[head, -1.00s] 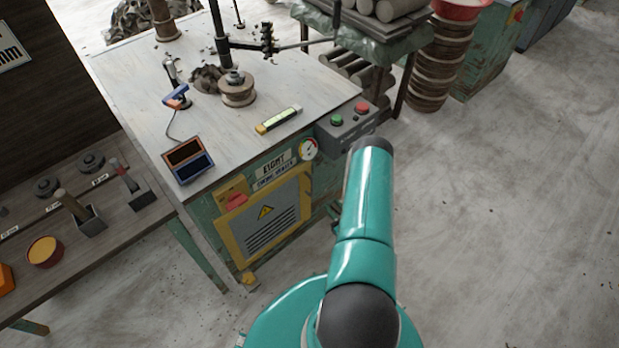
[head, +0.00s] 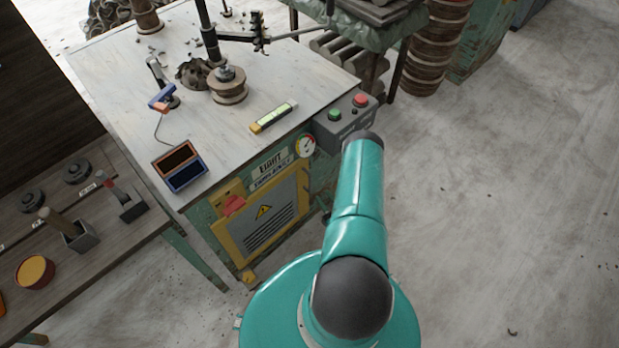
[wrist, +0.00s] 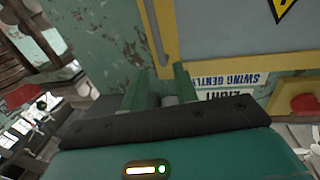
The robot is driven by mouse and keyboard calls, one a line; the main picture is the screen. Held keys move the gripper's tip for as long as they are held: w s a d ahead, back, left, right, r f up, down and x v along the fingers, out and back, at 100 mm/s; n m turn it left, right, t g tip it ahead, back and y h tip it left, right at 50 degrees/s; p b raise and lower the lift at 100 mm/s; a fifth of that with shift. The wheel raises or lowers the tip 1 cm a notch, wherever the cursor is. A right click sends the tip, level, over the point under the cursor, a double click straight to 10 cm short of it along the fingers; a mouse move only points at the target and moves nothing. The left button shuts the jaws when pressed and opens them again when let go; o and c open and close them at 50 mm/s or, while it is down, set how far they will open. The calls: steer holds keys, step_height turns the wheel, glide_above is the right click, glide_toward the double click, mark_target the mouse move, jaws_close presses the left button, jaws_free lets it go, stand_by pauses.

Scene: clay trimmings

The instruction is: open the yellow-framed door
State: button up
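The yellow-framed door (head: 268,236) is a grey vented panel with a warning triangle on the front of the green cabinet (head: 203,214). It looks closed. A red block (head: 233,205) sits at its upper left corner. In the wrist view, the door's grey panel and yellow frame (wrist: 215,67) fill the upper right, with upside-down lettering below. My gripper (wrist: 158,82) has its two green fingers apart, close to the frame's edge and a yellow upright strip. I cannot tell whether they touch it. In the head view my arm hides the gripper.
Above the door are a gauge (head: 305,146) and a grey box with green and red buttons (head: 348,120). A workbench (head: 110,215) with tools adjoins at left. Stacked round pieces (head: 432,50) stand behind. The floor at right (head: 510,210) is clear.

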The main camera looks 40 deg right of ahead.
mark_target(310, 179)
steer(key=w, duration=0.3)
steer(key=w+d, duration=0.1)
steer(key=w, duration=0.6)
steer(key=shift+w+d, duration=0.2)
steer(key=shift+d, duration=0.2)
jaws_close()
